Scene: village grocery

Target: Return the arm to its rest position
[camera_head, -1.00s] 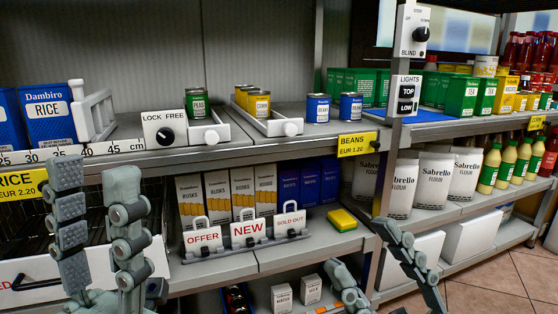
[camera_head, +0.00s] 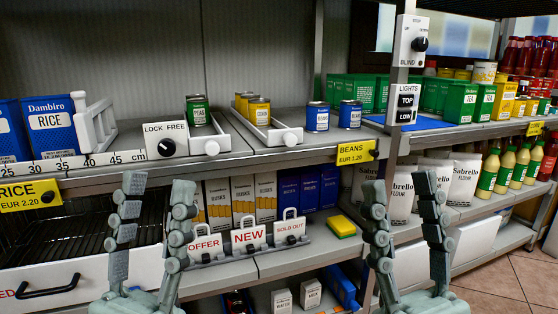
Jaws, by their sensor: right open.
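My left gripper (camera_head: 154,205) is in front of the lower shelf at the left. Its two fingers stand upright and apart, with nothing between them. My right gripper (camera_head: 402,205) is in front of the shelf post and the flour bags at the right. Its two fingers also point up, spread apart and empty. Both grippers appear at about the same height, with the palms at the bottom edge of the view. The rest of both arms is out of view.
The upper shelf holds green pea cans (camera_head: 197,110), yellow corn cans (camera_head: 259,111) and blue bean cans (camera_head: 318,117). Below are a sign rack (camera_head: 262,250), a yellow sponge (camera_head: 341,226) and flour bags (camera_head: 463,180). A drawer (camera_head: 60,283) is at lower left. Open floor (camera_head: 500,279) shows at lower right.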

